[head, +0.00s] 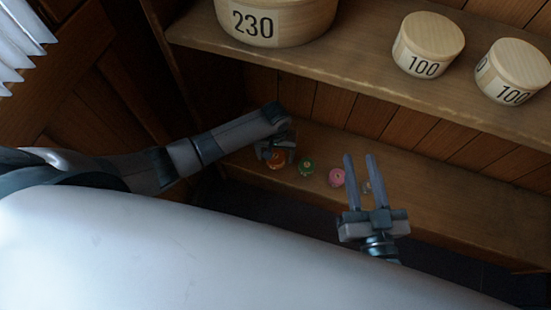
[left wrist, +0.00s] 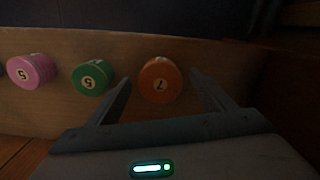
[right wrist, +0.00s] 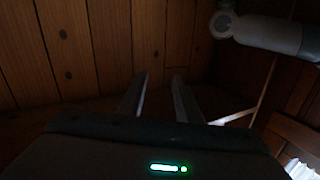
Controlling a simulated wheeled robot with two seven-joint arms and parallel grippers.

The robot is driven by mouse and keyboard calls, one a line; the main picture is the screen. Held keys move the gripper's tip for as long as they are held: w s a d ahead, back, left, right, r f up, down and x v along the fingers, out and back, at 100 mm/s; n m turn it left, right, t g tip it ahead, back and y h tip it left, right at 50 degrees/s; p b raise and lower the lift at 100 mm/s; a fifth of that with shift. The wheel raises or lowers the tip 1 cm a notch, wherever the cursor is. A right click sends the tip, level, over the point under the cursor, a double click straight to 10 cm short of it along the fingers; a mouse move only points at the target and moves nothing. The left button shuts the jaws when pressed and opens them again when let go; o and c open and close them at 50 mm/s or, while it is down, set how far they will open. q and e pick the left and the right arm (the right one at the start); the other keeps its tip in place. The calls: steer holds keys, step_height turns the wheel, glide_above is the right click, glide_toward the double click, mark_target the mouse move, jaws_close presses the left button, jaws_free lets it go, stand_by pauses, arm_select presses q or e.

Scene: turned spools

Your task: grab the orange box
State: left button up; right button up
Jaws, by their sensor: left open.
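The orange box (head: 276,165) is a small round box on the lower shelf, partly hidden in the head view by my left gripper (head: 275,151). In the left wrist view the orange box (left wrist: 160,80) shows a pale label with a dark digit. It appears between the two spread fingers of my left gripper (left wrist: 160,77), with a gap on each side. The left gripper is open and holds nothing. My right gripper (head: 360,157) is open and empty, in front of the lower shelf at the right; its fingers (right wrist: 160,80) also show in the right wrist view.
A green box (head: 305,166) stands just right of the orange one, and a pink box (head: 337,177) farther right. A small, unclear item (head: 366,187) is by the right gripper. The upper shelf (head: 350,70) overhangs, carrying large pale round boxes (head: 428,45). The lower shelf's right part is clear.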

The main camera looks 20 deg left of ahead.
arm_select(q)
steer(key=shift+f+b, duration=0.3)
steer(key=shift+f, duration=0.8)
arm_select(e)
steer(key=shift+s+a+r+t+y, duration=0.1)
steer(key=shift+a+r+t+y, duration=0.1)
steer(key=shift+r+t, duration=0.45)
steer(key=shift+s+a+r+t+y, duration=0.1)
steer(key=shift+r+t+y, duration=0.2)
steer(key=shift+r, duration=0.6)
arm_select(q)
steer(key=c, duration=1.1)
